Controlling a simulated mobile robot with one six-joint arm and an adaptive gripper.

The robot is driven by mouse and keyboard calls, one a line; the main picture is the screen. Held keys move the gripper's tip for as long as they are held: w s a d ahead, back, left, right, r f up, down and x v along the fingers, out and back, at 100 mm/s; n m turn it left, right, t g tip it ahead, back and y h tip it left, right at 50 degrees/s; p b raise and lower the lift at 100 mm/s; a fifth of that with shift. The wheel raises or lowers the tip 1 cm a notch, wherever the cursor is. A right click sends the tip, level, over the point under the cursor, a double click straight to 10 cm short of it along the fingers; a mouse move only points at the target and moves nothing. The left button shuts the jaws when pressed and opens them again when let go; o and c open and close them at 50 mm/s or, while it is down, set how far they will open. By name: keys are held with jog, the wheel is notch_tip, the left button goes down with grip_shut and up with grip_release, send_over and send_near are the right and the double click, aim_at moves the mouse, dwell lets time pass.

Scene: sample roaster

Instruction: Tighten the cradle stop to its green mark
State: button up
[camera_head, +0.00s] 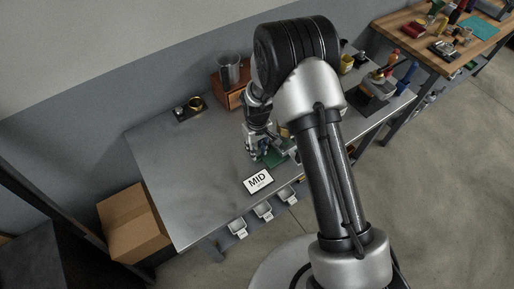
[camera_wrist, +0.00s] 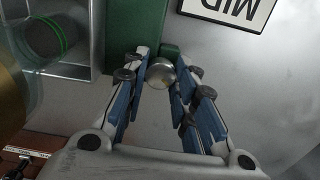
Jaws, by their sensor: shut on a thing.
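In the wrist view, my gripper (camera_wrist: 159,65) has its two blue-padded fingers on either side of a round metal knob (camera_wrist: 161,73), shut on it. The knob sits at the edge of a green block (camera_wrist: 149,20), and I take it for the cradle stop. To the left, a dark round part with a bright green ring (camera_wrist: 62,38) shows inside a grey frame. I cannot tell if this ring is the stop's mark. In the head view, my gripper (camera_head: 254,155) is low over the bench beside the green base (camera_head: 273,158); the knob is hidden there.
A white MID sign (camera_head: 258,181) lies close in front of my gripper; it also shows in the wrist view (camera_wrist: 226,9). Small white trays (camera_head: 263,212) line the bench's front edge. A wooden box (camera_head: 228,97) with a metal cup stands behind.

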jog(key=shift+c, duration=0.9)
jog(key=shift+m, duration=0.3)
